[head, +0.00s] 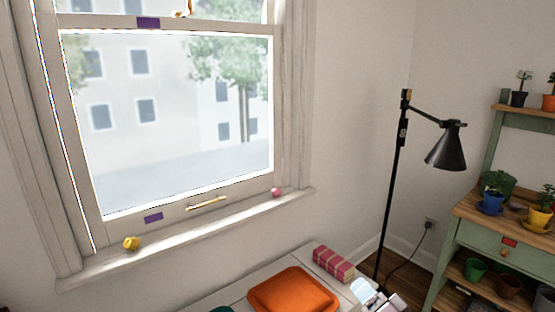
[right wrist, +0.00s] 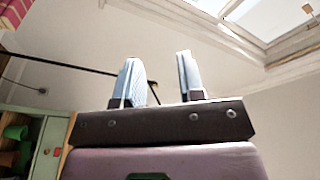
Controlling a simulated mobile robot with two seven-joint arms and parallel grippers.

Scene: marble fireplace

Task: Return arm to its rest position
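My right gripper (head: 368,290) shows at the bottom edge of the head view, right of centre, beside the table's right end. In the right wrist view its two pale fingers (right wrist: 158,75) stand apart with nothing between them. The gripper is open and empty. It points up, with the wall and part of the window behind it in the wrist view. Most of my right arm is out of the head view. My left gripper is not in view.
An orange tray (head: 292,292) and a pink box (head: 333,264) sit on the white table (head: 232,292) near the gripper. A black floor lamp (head: 398,165) stands behind it. A green plant shelf (head: 470,240) is at right. The window sill (head: 180,240) holds a yellow object (head: 131,243) and a pink ball (head: 276,192).

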